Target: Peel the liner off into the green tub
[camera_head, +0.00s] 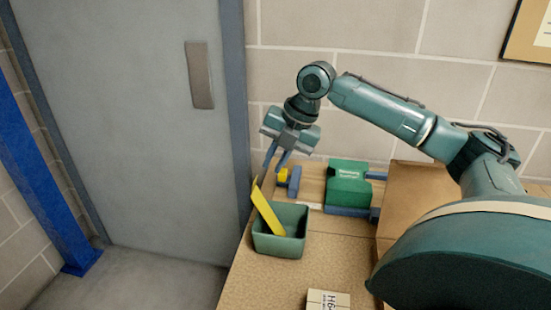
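The green tub (280,246) stands on the left end of the wooden bench, near its edge. A yellow strip (266,212) leans in it, its lower end inside and its upper end sticking up past the left rim. I cannot tell whether this strip is the liner. My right gripper (272,167) is above and behind the tub, fingers pointing down and a gap showing between them. Its fingertips are close above the strip's upper end, and I see nothing clearly held. My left gripper is not in view.
A green box (347,186) with blue parts sits at the back of the bench (325,262). A small yellow-and-blue item (293,180) is left of it, close to my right gripper. A grey door (140,130) is at left.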

